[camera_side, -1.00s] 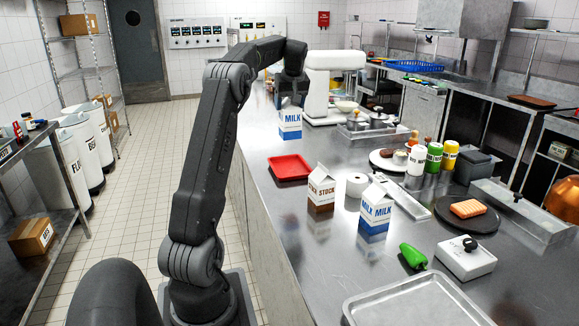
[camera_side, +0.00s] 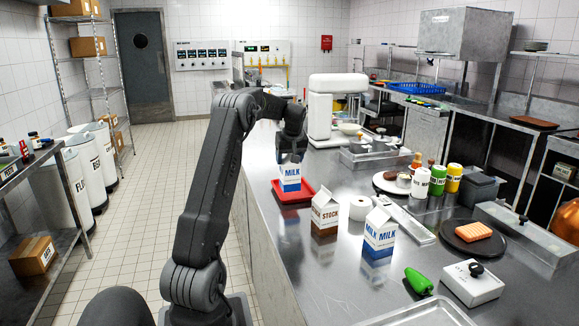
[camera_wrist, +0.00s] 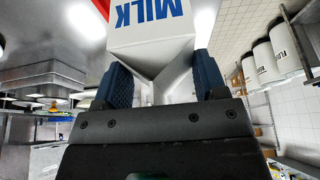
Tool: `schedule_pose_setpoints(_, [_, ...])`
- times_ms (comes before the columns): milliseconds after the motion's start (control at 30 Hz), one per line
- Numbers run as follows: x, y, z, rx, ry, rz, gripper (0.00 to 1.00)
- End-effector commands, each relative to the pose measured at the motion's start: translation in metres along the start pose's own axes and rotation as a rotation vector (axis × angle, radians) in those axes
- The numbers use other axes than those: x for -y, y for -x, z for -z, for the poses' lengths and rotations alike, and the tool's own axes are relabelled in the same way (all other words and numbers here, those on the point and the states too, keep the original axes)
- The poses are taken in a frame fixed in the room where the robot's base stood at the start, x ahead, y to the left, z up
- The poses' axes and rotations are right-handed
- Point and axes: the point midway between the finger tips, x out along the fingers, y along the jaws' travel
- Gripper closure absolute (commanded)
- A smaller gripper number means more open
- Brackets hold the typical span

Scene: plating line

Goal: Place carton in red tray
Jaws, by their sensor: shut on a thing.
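A white and blue milk carton (camera_side: 290,178) is at the red tray (camera_side: 304,193) in the side view, upright and over the tray's far part. I cannot tell whether its base touches the tray. My gripper (camera_side: 291,157) is shut on the carton's top. In the wrist view the carton (camera_wrist: 150,42) sits between my two dark blue fingers, and a strip of red shows beyond it. Another milk carton (camera_side: 379,235) and a brown-and-white stock carton (camera_side: 325,215) stand on the steel counter to the right of the tray.
A white roll (camera_side: 359,208) stands behind the stock carton. A white mixer (camera_side: 325,105) stands behind my gripper. A green pepper (camera_side: 418,281), a dark plate (camera_side: 455,238) and several bottles are further right. Bare counter (camera_side: 285,238) lies in front of the tray.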

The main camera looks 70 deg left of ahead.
Motion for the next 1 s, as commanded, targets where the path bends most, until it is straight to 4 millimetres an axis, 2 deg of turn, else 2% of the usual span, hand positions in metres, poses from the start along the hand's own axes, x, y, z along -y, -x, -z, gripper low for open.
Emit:
schedule_pose_setpoints(100, [0.0,-0.015,-0.006,-0.001,0.0,-0.001,0.97])
schedule_pose_setpoints(200, [0.0,-0.021,-0.008,-0.002,0.0,-0.001,0.97])
schedule_pose_setpoints(767, [0.0,-0.028,-0.011,-0.003,0.0,-0.001,0.97])
schedule_pose_setpoints(800, [0.0,-0.029,-0.012,0.0,0.0,0.0,0.31])
schedule_pose_setpoints(1000, [0.0,-0.029,-0.012,0.0,0.0,0.0,0.12])
